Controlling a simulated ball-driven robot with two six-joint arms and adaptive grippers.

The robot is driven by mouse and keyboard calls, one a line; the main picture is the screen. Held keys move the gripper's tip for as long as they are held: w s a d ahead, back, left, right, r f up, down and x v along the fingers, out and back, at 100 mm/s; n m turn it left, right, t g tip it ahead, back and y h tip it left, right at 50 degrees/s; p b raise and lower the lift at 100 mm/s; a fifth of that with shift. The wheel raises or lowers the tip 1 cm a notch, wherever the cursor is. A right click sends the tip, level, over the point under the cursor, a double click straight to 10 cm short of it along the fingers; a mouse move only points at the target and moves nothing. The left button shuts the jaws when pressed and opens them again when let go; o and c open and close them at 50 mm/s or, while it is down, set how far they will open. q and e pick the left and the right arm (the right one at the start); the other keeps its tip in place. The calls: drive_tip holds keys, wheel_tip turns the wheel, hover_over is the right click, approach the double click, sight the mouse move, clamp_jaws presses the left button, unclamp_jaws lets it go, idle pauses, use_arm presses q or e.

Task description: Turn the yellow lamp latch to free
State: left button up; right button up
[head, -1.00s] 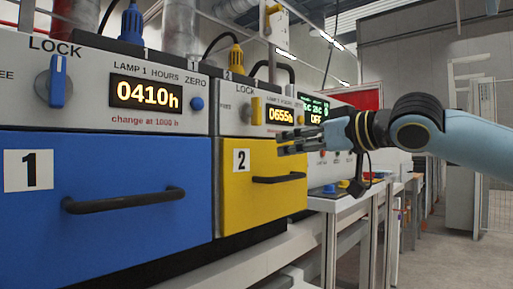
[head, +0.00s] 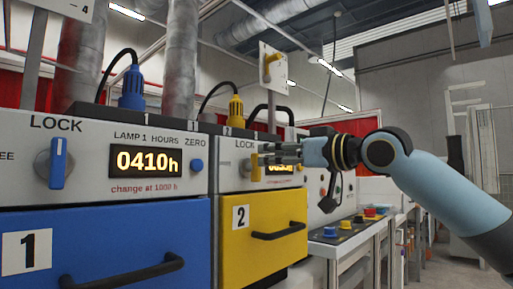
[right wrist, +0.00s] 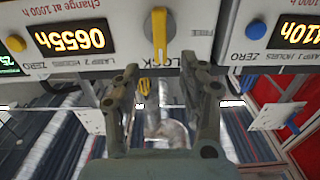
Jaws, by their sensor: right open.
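The yellow lamp latch (head: 255,167) is a small upright lever on the pale panel above the yellow drawer, under the word LOCK. In the right wrist view the latch (right wrist: 159,34) appears upside down, in line with LOCK, with FREE off to its right. My right gripper (head: 272,153) is beside the latch in the head view, with its fingers partly over the yellow lamp's display. In the right wrist view the open gripper (right wrist: 160,72) has its fingertips on either side of the latch's line, with nothing between them. Contact cannot be told. My left gripper is not in view.
The blue latch (head: 57,164) stands at LOCK on the left panel, above the blue drawer (head: 110,250). The yellow drawer (head: 235,255) has a black handle. A yellow plug (head: 236,110) rises above the yellow panel. A row of coloured buttons (head: 350,228) lies to the right.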

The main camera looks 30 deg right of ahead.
sight(259, 156)
drive_tip(key=x, duration=0.6)
drive_tip(key=shift+s, duration=0.1)
